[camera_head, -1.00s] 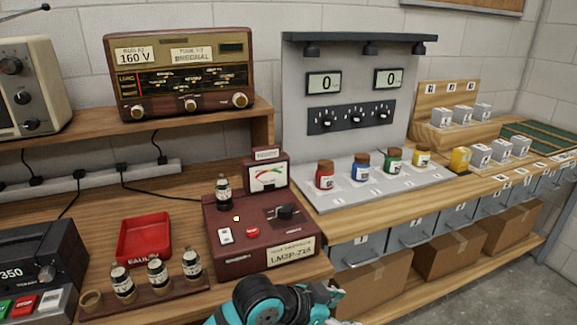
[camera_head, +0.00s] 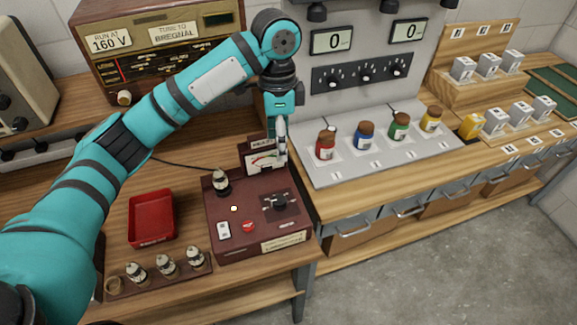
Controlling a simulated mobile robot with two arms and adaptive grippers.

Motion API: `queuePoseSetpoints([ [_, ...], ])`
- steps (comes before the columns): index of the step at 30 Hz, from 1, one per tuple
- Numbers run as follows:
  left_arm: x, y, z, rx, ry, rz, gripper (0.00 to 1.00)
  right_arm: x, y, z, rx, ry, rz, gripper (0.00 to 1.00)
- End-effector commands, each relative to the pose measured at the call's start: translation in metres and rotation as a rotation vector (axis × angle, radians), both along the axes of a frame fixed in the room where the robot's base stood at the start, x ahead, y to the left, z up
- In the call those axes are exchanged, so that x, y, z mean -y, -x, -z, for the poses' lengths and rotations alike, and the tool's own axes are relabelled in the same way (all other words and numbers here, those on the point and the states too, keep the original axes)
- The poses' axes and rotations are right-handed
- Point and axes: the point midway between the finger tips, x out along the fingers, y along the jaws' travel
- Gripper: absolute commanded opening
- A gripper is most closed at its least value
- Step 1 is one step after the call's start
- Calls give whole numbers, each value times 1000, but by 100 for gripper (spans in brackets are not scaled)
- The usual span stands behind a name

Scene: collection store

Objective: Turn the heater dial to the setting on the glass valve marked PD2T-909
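The dark red tester (camera_head: 265,226) stands on the bench. Its black dial (camera_head: 279,202), on a dark plate at the right of its top, is probably the heater dial. A glass valve (camera_head: 221,183) with a pale label stands upright at the tester's back left. More valves stand in a wooden rack: a left one (camera_head: 135,272), a middle one (camera_head: 166,263) and a right one (camera_head: 195,257). Their markings are too small to read. My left gripper (camera_head: 281,146) points down above the tester's back right, by the meter, apart from the dial. Its finger gap is unclear. My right gripper is out of view.
A red tray (camera_head: 151,218) lies left of the tester. A brown radio (camera_head: 150,45) sits on the shelf behind my arm. A grey panel (camera_head: 395,158) with several coloured jars stands right of the tester. The tester has a white switch (camera_head: 223,230) and red button (camera_head: 248,226).

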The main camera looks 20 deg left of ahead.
Motion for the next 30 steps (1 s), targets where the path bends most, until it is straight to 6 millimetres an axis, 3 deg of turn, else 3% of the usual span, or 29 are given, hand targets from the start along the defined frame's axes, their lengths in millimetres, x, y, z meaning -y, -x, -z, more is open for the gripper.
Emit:
queuePoseSetpoints([
  [5, -1, 2, 12, -7, -3, 1, 58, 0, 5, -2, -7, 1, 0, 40],
  [24, 2, 12, 141, -5, -3, 2, 58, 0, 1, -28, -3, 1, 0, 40],
  [30, 3, 13, 165, -2, -3, 1, 58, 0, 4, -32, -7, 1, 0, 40],
])
